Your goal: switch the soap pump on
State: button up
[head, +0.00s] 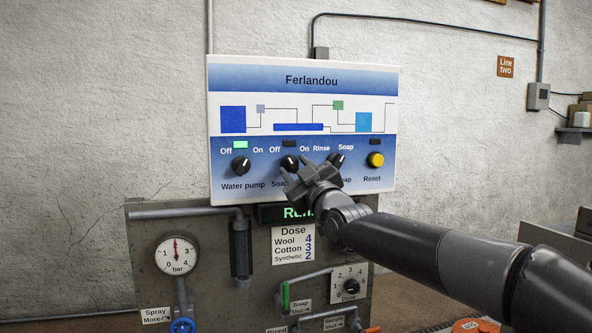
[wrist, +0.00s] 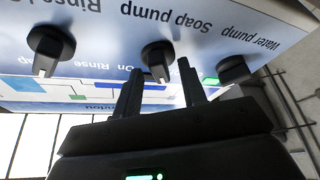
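The soap pump knob (head: 289,162) is black and sits between "Off" and "On" on the blue and white panel (head: 300,80). The lamp above it (head: 290,142) is dark. My gripper (head: 308,176) is in front of the panel, just below and right of this knob, hiding part of its label. In the upside-down wrist view, the soap pump knob (wrist: 157,58) lies just beyond the gap between the fingertips. Its white mark points down and slightly right, toward the Off side. My gripper (wrist: 159,78) is open and empty there; contact with the knob cannot be told.
The water pump knob (head: 241,166) is left, under a lit green lamp (head: 240,144). The rinse/soap knob (head: 337,160) and yellow reset button (head: 376,160) are right, close to my arm. A green display (head: 285,213) below is partly hidden. A gauge (head: 177,254) sits lower left.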

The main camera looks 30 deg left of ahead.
jog(key=shift+w+a, duration=0.1)
jog(key=shift+a, duration=0.05)
jog(key=shift+c, duration=0.5)
grip_shut()
